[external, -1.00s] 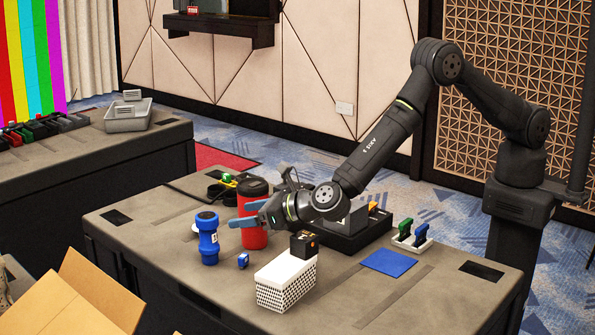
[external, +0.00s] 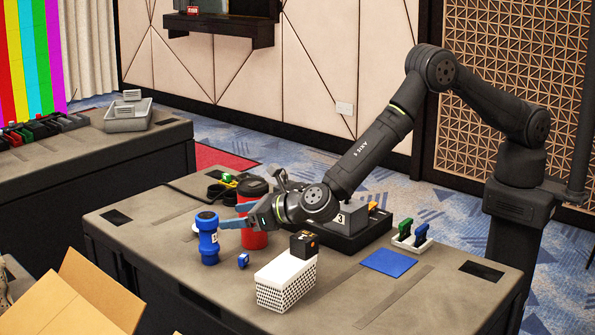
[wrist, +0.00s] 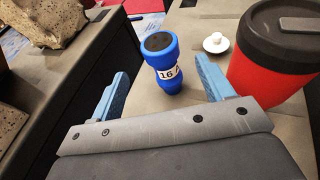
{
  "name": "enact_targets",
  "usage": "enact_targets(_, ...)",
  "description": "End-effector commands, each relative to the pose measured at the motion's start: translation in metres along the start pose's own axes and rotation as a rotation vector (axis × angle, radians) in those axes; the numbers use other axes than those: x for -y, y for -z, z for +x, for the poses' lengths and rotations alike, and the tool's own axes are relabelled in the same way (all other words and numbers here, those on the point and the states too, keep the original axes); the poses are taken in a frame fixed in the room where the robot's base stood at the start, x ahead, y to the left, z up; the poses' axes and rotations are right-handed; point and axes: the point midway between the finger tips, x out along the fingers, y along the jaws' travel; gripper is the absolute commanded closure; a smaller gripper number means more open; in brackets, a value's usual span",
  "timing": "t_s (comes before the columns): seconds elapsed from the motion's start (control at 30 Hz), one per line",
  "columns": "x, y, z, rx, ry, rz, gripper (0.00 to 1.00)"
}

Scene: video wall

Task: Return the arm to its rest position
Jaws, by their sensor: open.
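My gripper (external: 242,213) is at the end of my bent arm, low over the table beside the red canister with a dark lid (external: 254,234). A blue bottle with a "16" label (wrist: 166,68) stands upright just beyond the fingertips in the wrist view. In the external view this blue bottle (external: 208,240) is left of my gripper. The red canister (wrist: 272,75) stands close beside the right finger in the wrist view.
A white perforated box (external: 287,281) with a small black box (external: 304,244) on it stands in front of my gripper. A small blue item (external: 243,260), a blue mat (external: 388,262) and a white holder with clips (external: 411,240) lie on the table. A cardboard box (external: 85,295) is front left.

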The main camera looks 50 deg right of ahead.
Motion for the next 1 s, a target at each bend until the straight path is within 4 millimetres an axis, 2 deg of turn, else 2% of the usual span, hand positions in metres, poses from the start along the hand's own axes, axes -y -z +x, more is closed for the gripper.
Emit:
enact_targets(0.2,0.001,0.001,0.039,-0.001,0.002,0.002,0.27)
enact_targets(0.6,0.001,0.003,0.093,-0.002,0.000,0.000,0.27)
enact_targets(0.7,0.000,-0.015,0.087,0.001,-0.001,0.002,0.27)
enact_targets(0.8,0.000,-0.024,0.084,0.000,-0.001,0.001,0.27)
enact_targets(1.0,0.000,-0.031,0.082,-0.001,0.000,0.000,0.27)
